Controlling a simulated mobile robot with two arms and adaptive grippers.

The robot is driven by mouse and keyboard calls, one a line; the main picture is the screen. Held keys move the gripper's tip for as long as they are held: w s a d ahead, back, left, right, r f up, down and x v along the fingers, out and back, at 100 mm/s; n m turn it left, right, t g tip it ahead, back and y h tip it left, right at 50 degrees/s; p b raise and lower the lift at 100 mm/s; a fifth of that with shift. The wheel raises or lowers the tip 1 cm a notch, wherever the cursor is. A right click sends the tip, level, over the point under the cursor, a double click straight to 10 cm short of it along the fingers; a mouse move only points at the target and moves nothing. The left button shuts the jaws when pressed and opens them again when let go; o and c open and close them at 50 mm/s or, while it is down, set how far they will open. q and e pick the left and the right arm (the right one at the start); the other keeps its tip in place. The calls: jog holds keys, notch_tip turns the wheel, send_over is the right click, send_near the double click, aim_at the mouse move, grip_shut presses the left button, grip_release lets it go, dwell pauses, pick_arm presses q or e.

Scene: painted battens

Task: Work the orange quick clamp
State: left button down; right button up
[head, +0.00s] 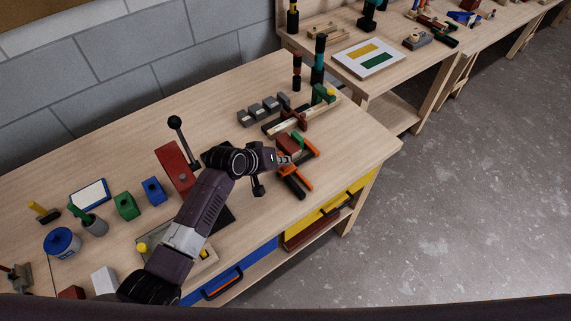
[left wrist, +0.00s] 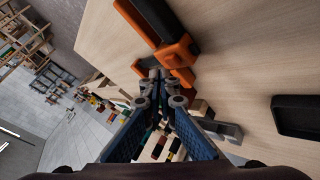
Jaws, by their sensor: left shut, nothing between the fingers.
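The orange quick clamp (head: 289,171) lies on the near bench towards its front right, with dark handle parts on its near side. In the left wrist view the clamp (left wrist: 172,55) shows its orange body and a long black part close ahead of the fingers. My left gripper (head: 286,160) reaches in from the left, right beside the clamp and partly in front of it. In the left wrist view the gripper's fingertips (left wrist: 158,78) are together and empty, next to the orange body. I cannot tell whether they touch it. My right gripper is out of view.
A batten (head: 284,124) with a dark red clamp lies just behind. Bare wood lies right of the clamp, up to the bench corner (head: 392,147).

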aim_at(284, 168)
pick_arm(q)
jog(key=shift+r, duration=0.1)
notch_tip(284, 168, up, 3)
jog(key=p, duration=0.3)
jog(key=shift+w+r, duration=0.1)
jog(key=shift+r, duration=0.85)
dwell(0.4)
